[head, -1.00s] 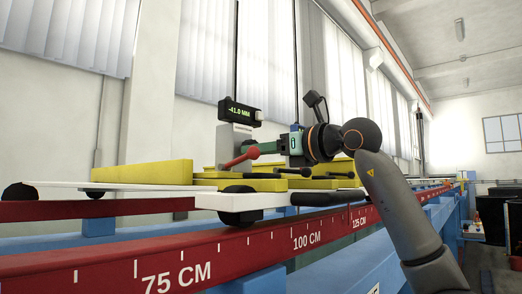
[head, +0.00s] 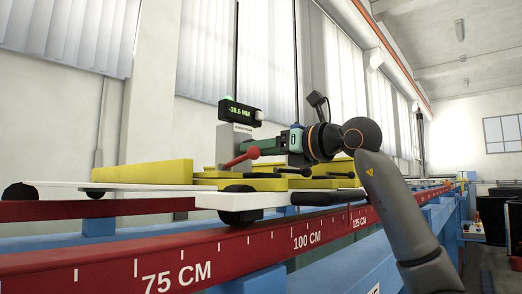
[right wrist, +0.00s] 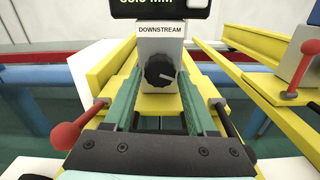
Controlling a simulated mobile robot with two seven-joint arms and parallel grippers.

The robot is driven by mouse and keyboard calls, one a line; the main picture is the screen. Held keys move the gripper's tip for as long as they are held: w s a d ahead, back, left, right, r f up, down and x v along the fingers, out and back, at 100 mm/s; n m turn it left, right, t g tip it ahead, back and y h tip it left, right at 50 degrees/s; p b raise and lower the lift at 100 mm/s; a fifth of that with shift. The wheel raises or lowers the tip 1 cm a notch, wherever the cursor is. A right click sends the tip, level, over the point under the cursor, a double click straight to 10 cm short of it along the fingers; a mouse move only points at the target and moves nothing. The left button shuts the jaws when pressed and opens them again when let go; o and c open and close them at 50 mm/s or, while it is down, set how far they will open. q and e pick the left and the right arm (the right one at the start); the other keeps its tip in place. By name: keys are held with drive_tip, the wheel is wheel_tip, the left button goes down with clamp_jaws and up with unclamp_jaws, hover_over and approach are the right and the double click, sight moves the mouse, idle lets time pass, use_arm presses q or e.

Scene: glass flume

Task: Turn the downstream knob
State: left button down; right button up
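The downstream knob (right wrist: 160,70) is a black round dial with a white pointer mark on a grey block labelled DOWNSTREAM (right wrist: 160,30). My right gripper (right wrist: 160,58) has its green fingers on either side of the knob. They stand apart, with a visible gap beside the knob, so it looks open around it. In the head view my right gripper (head: 262,145) reaches in from the right to the block (head: 234,134), and the knob is hidden there. The display (head: 240,112) above reads -38.5 MM in green. My left gripper is not in view.
Yellow carriage frames (head: 150,172) lie around the block. Levers with red ball ends (right wrist: 66,136) stand close to the right gripper. A red rail (head: 200,258) with a centimetre scale runs along the front. A second carriage (right wrist: 275,60) is at right.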

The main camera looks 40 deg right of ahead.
drive_tip(key=shift+o, duration=1.3)
drive_tip(key=s+d+b, duration=0.1)
drive_tip(key=s, duration=1.1)
drive_tip(key=shift+s+b, duration=0.25)
drive_tip(key=shift+b, duration=0.1)
